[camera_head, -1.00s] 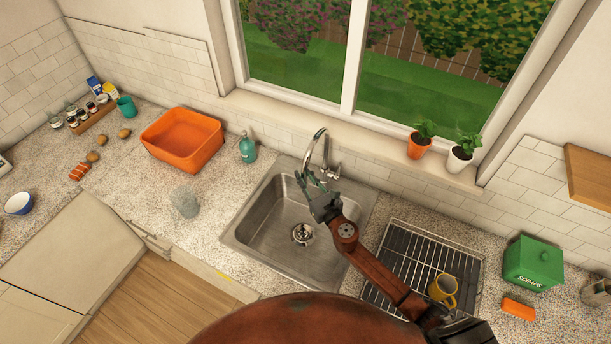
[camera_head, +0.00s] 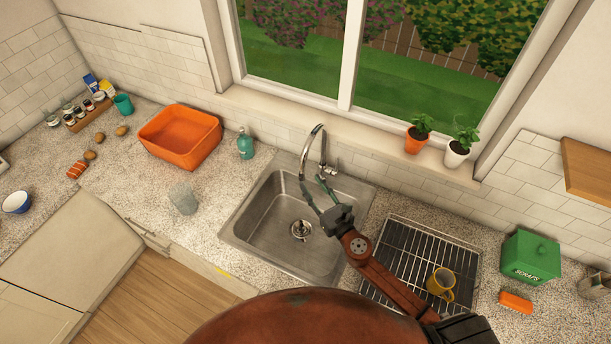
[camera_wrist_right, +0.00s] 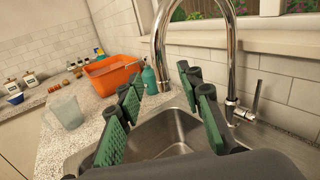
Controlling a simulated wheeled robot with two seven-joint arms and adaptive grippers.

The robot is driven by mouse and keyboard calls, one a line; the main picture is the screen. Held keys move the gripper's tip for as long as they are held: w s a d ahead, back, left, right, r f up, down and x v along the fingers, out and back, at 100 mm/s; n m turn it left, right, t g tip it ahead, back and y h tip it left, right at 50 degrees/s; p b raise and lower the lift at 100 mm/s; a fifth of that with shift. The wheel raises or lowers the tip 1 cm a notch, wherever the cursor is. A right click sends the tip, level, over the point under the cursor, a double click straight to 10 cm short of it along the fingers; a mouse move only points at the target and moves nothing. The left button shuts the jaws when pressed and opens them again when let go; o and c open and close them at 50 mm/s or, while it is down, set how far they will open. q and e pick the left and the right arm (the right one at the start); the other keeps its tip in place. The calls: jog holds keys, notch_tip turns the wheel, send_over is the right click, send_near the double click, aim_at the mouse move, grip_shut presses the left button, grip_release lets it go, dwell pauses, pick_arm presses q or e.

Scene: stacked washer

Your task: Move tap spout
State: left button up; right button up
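The tap spout (camera_head: 313,137) is a tall chrome arch at the back of the sink; its free end hangs over the basin. In the right wrist view the spout (camera_wrist_right: 157,50) comes down with its end between my fingertips in the picture. My right gripper (camera_head: 312,183) is open, its fingers pointing up and left at the spout's end. In the right wrist view its green-padded fingers (camera_wrist_right: 160,80) are spread apart, with nothing clamped. I cannot tell whether a finger touches the spout. The tap handle (camera_wrist_right: 256,97) is right of the spout. My left gripper is not in view.
The steel sink (camera_head: 262,217) lies below the spout. A wire drying rack (camera_head: 405,255) with a yellow mug (camera_head: 441,283) is to the right. A soap bottle (camera_head: 245,145), orange tub (camera_head: 180,137) and glass (camera_head: 183,199) stand left. Potted plants (camera_head: 416,143) line the windowsill.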

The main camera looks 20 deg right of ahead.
jog(key=v, duration=0.4)
jog(key=shift+s+d, duration=0.1)
jog(key=shift+s, duration=0.25)
